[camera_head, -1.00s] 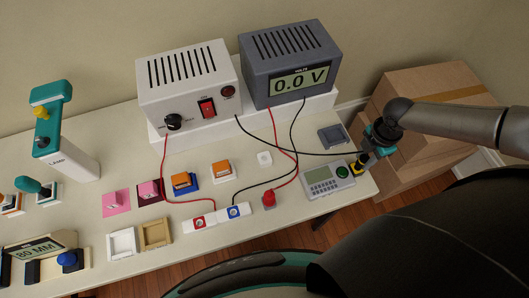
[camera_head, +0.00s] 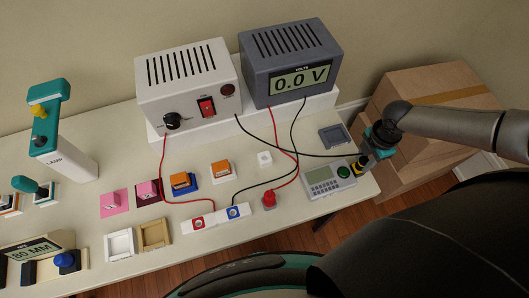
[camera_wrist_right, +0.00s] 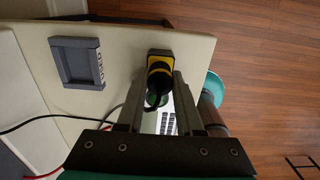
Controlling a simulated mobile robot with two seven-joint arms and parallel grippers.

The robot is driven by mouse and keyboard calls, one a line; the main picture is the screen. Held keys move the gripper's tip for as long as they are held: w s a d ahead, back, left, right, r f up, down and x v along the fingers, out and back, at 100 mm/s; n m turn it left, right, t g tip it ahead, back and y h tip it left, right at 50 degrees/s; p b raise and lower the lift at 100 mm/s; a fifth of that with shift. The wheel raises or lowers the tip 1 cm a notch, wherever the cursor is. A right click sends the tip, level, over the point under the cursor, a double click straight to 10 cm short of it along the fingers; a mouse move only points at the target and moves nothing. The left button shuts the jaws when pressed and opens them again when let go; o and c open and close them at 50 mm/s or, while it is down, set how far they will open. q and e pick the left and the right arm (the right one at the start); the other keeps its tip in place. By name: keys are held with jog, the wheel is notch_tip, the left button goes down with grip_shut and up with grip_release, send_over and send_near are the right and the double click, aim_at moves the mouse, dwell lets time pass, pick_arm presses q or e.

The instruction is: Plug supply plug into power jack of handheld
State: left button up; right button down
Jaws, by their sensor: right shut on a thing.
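The handheld (camera_head: 322,176) is a light grey device with a screen, keys and a green round button, near the table's right front edge. My right gripper (camera_head: 364,162) is at its right end. Part of the handheld's keypad (camera_wrist_right: 168,122) shows between the fingers there. The power jack is hidden, and I cannot tell whether the plug touches it or sits in it. My left gripper is out of view.
A dark grey tray (camera_head: 322,137) lies behind the handheld. The white power supply (camera_head: 188,90) and grey voltmeter (camera_head: 289,65) stand at the back. Black and red leads cross the table. A red plug (camera_head: 269,199) stands left of the handheld. Cardboard boxes (camera_head: 420,90) are beyond the right edge.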

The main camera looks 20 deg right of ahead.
aim_at(365, 160)
jog(key=shift+f, duration=0.4)
jog(key=shift+c, duration=2.4)
grip_release()
jog(key=shift+c, duration=1.4)
jog(key=shift+r, duration=0.1)
notch_tip(365, 160, up, 7)
jog(key=p, duration=0.6)
jog(key=shift+p, duration=0.4)
